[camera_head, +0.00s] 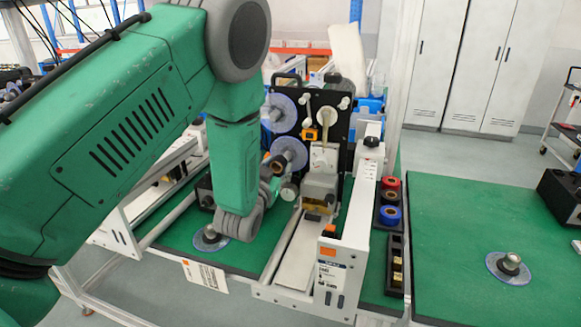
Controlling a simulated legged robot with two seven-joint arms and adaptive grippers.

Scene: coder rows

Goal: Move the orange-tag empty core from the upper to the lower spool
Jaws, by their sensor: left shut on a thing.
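The coder's black panel (336,106) carries an upper spool with a translucent bluish disc (283,113) and a lower spool with a similar disc (291,151). My left gripper (278,175) is beside the lower spool, largely hidden behind my green arm. It is shut on a small grey core (287,157) in front of the lower disc. A bit of orange shows close to it. I cannot tell whether the core is on the lower spindle or just in front of it. My right gripper is not in view.
A white box (343,250) with an orange tag stands right of the coder's white bed. Red and blue rolls (390,214) sit in a black holder. Discs with metal hubs lie on the green tables, one on the left (210,238) and one on the right (508,265).

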